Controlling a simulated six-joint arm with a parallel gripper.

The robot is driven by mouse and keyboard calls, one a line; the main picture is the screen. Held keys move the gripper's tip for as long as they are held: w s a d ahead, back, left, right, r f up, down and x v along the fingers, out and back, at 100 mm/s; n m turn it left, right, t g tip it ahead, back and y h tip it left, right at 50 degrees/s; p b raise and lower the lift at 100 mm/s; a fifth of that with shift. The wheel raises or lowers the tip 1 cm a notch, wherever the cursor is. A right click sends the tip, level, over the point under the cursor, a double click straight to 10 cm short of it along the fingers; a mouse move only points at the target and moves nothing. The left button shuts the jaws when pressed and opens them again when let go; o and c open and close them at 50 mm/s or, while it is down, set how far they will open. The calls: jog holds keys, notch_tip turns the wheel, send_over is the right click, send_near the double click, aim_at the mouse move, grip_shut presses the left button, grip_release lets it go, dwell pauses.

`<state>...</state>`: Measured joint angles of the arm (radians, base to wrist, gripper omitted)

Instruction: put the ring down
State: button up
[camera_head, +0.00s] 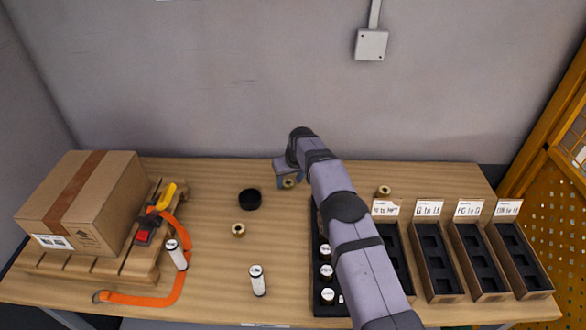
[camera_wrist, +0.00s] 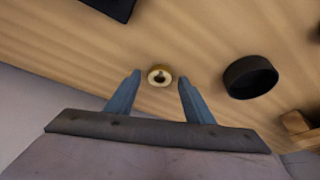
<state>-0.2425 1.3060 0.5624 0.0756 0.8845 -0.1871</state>
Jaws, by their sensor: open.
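A small brass ring (camera_wrist: 160,76) with a dark centre shows between the tips of my gripper (camera_wrist: 159,80) in the wrist view. Bare gaps show between it and both blue fingers, which are spread open. In the head view the brass ring (camera_head: 289,183) is beside my gripper (camera_head: 285,181) at the back middle of the wooden table (camera_head: 205,275). The ring appears to rest on the table; I cannot tell the exact height of the fingertips over it. A black ring-like piece (camera_head: 250,198) lies to the left, also in the wrist view (camera_wrist: 250,77).
Other brass pieces sit front-left of the gripper (camera_head: 238,230) and near the labelled bins (camera_head: 430,262). A black tray (camera_head: 327,308) holds white-topped cylinders under my arm. A cardboard box (camera_head: 80,200) on a pallet and an orange strap (camera_head: 140,299) lie left.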

jog(key=b+v, duration=0.3)
jog(key=v, duration=0.8)
jog(key=shift+r, duration=0.35)
jog(key=shift+s+d, duration=0.1)
jog(key=shift+s, duration=0.05)
jog(key=s+d+f+m+g, duration=0.1)
jog(key=s+d, duration=0.4)
jog(key=s, duration=0.8)
jog(key=s+d+f+m+g+h, duration=0.1)
jog(key=s+d, duration=0.4)
jog(key=s, duration=0.9)
jog(key=s+d+f+m+g, duration=0.2)
jog(key=s+d, duration=0.4)
jog(key=s, duration=0.7)
jog(key=shift+s+f+m+h, duration=0.3)
jog(key=shift+f+h, duration=0.1)
jog(key=shift+f, duration=0.35)
jog(key=shift+o, duration=0.7)
jog(key=shift+w+r, duration=0.1)
jog(key=shift+r, duration=0.05)
